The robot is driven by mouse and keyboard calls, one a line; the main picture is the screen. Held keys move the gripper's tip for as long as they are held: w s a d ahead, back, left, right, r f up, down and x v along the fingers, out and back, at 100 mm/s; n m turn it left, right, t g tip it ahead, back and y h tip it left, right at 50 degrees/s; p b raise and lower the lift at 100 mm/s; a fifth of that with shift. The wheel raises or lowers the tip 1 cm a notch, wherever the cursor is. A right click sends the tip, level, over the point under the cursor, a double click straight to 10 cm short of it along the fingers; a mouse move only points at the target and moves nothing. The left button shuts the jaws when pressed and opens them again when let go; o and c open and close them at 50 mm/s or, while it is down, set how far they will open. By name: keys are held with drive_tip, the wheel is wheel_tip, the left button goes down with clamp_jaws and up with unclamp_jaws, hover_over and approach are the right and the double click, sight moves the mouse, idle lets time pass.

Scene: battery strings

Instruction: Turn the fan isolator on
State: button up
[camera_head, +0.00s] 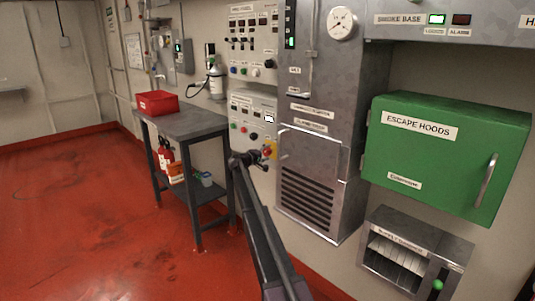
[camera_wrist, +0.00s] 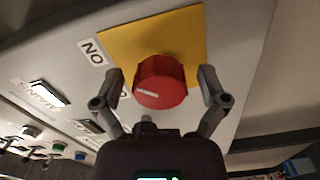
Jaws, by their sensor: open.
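The fan isolator is a red rotary knob (camera_wrist: 160,82) on a yellow plate (camera_wrist: 190,32), with a white pointer mark on its face. An "ON" label (camera_wrist: 92,50) sits left of the plate in the wrist view. Another label beside the knob is mostly hidden by a finger. My gripper (camera_wrist: 162,85) is open, with one finger on each side of the knob; gaps show between fingers and knob. In the head view the knob (camera_head: 268,150) is small, on the lower wall panel, with my gripper (camera_head: 252,157) just in front of it.
The panel (camera_head: 250,110) carries several other buttons and labels. A grey table (camera_head: 185,122) with a red box (camera_head: 157,103) stands left. A steel louvred cabinet (camera_head: 315,165) and a green escape hoods box (camera_head: 445,150) are right. The red floor (camera_head: 80,220) at left is clear.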

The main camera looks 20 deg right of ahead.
drive_tip(key=shift+a, duration=0.1)
drive_tip(key=v, duration=1.1)
drive_tip(key=shift+s+a, duration=0.15)
drive_tip(key=shift+a, duration=0.2)
drive_tip(key=s+a+f+m+g+y, duration=0.1)
drive_tip(key=s+a+f+y, duration=0.2)
drive_tip(key=s, duration=0.7)
drive_tip(key=s+a+f+g+y, duration=0.25)
drive_tip(key=s+f, duration=0.35)
drive_tip(key=s, duration=0.3)
drive_tip(key=s+a+f+m+g+y, duration=0.1)
drive_tip(key=s+a+f+y, duration=0.2)
drive_tip(key=s, duration=0.7)
drive_tip(key=s+a+f+g+y, duration=0.1)
drive_tip(key=s+a+f+y, duration=0.2)
drive_tip(key=s, duration=0.5)
drive_tip(key=s+a+f+y, duration=0.1)
drive_tip(key=s+a+y, duration=0.2)
drive_tip(key=s+a, duration=0.35)
drive_tip(key=s+a+f+g+y, duration=0.1)
drive_tip(key=s+a+f+y, duration=0.15)
drive_tip(key=s, duration=0.75)
wheel_tip(320, 180, up, 26)
drive_tip(key=p, duration=2.5)
drive_tip(key=shift+w+f+p, duration=0.15)
drive_tip(key=shift+w+p, duration=0.15)
drive_tip(key=shift+p, duration=0.05)
drive_tip(key=shift+a, duration=0.1)
